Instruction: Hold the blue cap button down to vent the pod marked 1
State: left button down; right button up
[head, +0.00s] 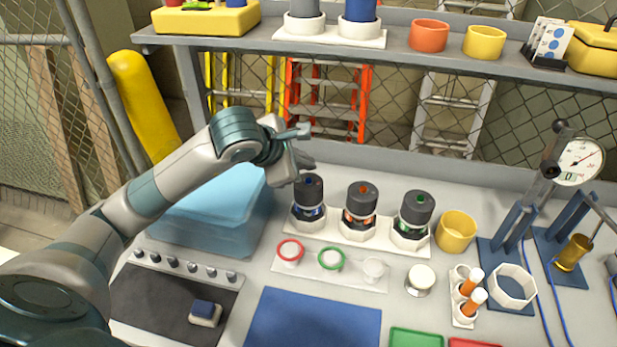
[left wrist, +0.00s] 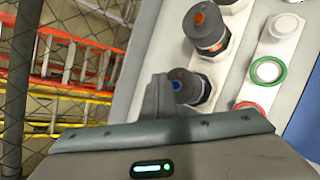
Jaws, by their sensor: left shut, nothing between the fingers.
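Three dark-capped pods stand in a row in a white rack (head: 350,238). The left pod (head: 308,200) has a blue cap button (head: 309,180), the middle pod (head: 360,205) an orange one, the right pod (head: 413,213) a green one. No number marks can be read on them. My left gripper (head: 306,162) is shut and empty, just above and behind the blue-button pod. In the left wrist view the blue button (left wrist: 177,85) shows right beside the shut fingers (left wrist: 158,97). My right gripper is not in view.
A clear blue bin (head: 205,225) stands left of the pods. In front lies a white strip (head: 340,272) with red, green and white rings. A yellow cup (head: 455,231) stands right of the rack. A shelf (head: 400,55) runs above the back.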

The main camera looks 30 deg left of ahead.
pick_arm(q)
notch_tip(320, 180, up, 4)
jog(key=shift+f+p, duration=0.1)
jog(key=shift+p, duration=0.65)
